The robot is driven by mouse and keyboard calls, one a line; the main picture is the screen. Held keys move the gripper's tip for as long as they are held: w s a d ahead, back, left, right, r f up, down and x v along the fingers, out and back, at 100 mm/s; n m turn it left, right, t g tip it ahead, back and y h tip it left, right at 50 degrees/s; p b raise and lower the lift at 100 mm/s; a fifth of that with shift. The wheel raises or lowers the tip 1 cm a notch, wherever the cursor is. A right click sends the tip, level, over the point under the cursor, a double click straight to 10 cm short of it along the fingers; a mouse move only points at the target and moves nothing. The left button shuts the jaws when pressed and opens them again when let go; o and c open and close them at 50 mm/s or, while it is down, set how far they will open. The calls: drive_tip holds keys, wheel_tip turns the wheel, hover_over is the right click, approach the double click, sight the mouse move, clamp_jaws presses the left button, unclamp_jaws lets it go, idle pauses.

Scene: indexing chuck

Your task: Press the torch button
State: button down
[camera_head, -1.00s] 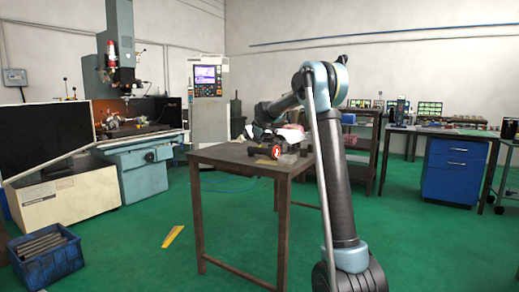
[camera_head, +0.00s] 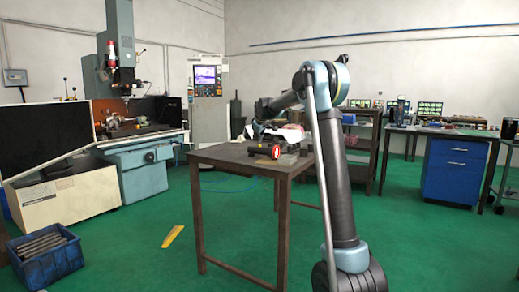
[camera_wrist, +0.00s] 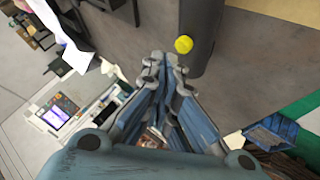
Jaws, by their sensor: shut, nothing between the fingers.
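The torch (camera_head: 262,150) is a dark cylinder with a red-ringed front end, lying on the brown table. In the wrist view, the torch body (camera_wrist: 204,25) is dark grey and carries a round yellow button (camera_wrist: 184,44). My gripper (camera_wrist: 165,59) is shut and empty. Its fingertips show just left of and below the yellow button in the wrist view, apart from it in the picture. The height of the tips above the torch is hard to tell. In the head view, my gripper is small and hard to make out among the dark shapes above the torch.
The table (camera_head: 225,154) has clear top to the left of the torch. A blue crate (camera_head: 46,256) stands on the floor at the left.

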sight(258, 147)
drive_tip(key=shift+r, duration=0.15)
wheel_tip(258, 147, up, 5)
drive_tip(key=shift+f, duration=0.15)
idle(0.4)
